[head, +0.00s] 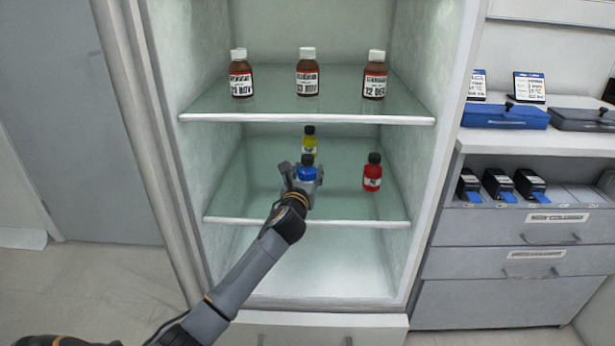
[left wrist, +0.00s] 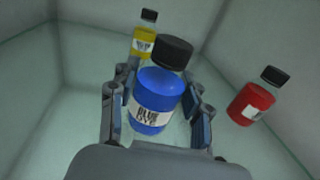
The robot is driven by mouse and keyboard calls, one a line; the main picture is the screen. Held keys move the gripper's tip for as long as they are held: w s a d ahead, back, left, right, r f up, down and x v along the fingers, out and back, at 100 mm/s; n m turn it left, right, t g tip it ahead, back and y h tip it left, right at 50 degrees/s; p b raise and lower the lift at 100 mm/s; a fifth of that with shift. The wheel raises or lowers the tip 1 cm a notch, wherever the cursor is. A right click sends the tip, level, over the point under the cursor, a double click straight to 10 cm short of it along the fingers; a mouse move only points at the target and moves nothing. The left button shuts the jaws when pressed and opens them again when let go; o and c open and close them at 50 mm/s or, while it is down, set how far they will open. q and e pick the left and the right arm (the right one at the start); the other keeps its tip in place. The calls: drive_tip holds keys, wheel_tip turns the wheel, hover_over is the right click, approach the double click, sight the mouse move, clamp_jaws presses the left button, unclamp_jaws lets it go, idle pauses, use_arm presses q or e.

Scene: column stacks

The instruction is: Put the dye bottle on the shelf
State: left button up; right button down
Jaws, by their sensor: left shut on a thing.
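A blue dye bottle (head: 307,173) with a black cap is at the middle glass shelf (head: 245,180) of the open cabinet. My left gripper (head: 303,182) is shut on it. In the left wrist view the bottle (left wrist: 153,100) sits between the two fingers, its "BLUE DYE" label facing the camera. I cannot tell whether its base touches the shelf. A yellow bottle (head: 309,142) stands behind it, and a red bottle (head: 372,173) stands to its right. My right gripper does not show.
Three brown bottles with white caps, the middle one (head: 307,73) among them, stand on the upper shelf (head: 310,118). Cabinet walls close in both sides. A grey drawer unit (head: 500,235) with a blue case (head: 505,116) stands at right. The middle shelf's left part is clear.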

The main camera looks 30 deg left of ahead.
sight(306, 177)
use_arm(q)
drive_tip(key=shift+w, duration=0.1)
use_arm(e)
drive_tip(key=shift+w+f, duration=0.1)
use_arm(q)
drive_tip(key=shift+f, duration=0.15)
drive_tip(key=o, duration=1.3)
drive_tip(key=p+v, duration=0.1)
drive_tip(key=v, duration=0.2)
drive_tip(key=shift+s+d, duration=0.1)
drive_tip(key=shift+s, duration=0.15)
drive_tip(key=p+v, duration=0.1)
drive_tip(key=v, duration=0.7)
drive_tip(key=shift+s, duration=0.3)
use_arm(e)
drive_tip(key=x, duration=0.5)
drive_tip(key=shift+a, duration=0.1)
